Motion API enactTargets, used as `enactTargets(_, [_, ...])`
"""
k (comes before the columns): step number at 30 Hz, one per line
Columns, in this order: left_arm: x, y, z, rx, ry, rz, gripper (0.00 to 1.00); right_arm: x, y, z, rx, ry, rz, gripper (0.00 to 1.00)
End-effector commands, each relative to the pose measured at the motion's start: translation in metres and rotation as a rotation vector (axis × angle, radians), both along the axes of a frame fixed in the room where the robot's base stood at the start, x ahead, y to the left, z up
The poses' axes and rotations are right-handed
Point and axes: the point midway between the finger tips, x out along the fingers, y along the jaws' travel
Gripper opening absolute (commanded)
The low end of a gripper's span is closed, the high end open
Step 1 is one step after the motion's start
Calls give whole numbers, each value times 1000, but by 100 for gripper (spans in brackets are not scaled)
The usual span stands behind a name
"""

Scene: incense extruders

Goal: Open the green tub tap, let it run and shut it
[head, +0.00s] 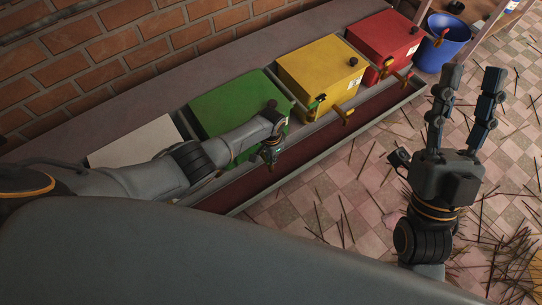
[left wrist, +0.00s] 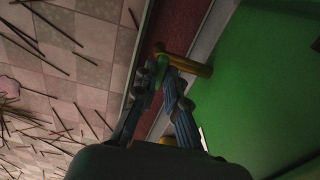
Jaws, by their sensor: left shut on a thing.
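The green tub (head: 232,103) stands in a row of coloured tubs along the brick wall, and its green side (left wrist: 252,85) fills the right of the left wrist view. Its brass tap (left wrist: 192,66) sticks out from that side over the trough. My left gripper (head: 270,157) is at the front of the green tub. In the left wrist view its fingers (left wrist: 165,76) are shut on the tap's green handle (left wrist: 160,72). The arm hides much of the tap in the head view. My right gripper (head: 462,92) is open and empty, raised over the floor at the right.
A yellow tub (head: 318,70), a red tub (head: 382,38) and a white tub (head: 130,143) share the row. A dark red trough (head: 300,155) runs below the taps. A blue bucket (head: 443,42) stands at the far right. Thin sticks (head: 510,255) litter the tiled floor.

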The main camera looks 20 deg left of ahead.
Motion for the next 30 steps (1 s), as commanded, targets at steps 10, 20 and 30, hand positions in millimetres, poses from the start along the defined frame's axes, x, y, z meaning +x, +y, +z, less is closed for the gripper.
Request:
enactTargets(10, [0, 0, 0, -1, 1, -51, 0, 0, 0, 0, -1, 2, -1, 40])
enactTargets(20, [0, -1, 0, -1, -1, -51, 15, 0, 0, 0, -1, 1, -2, 40])
enactTargets(30, [0, 0, 0, -1, -1, -49, 34, 0, -1, 0, -1, 0, -2, 40])
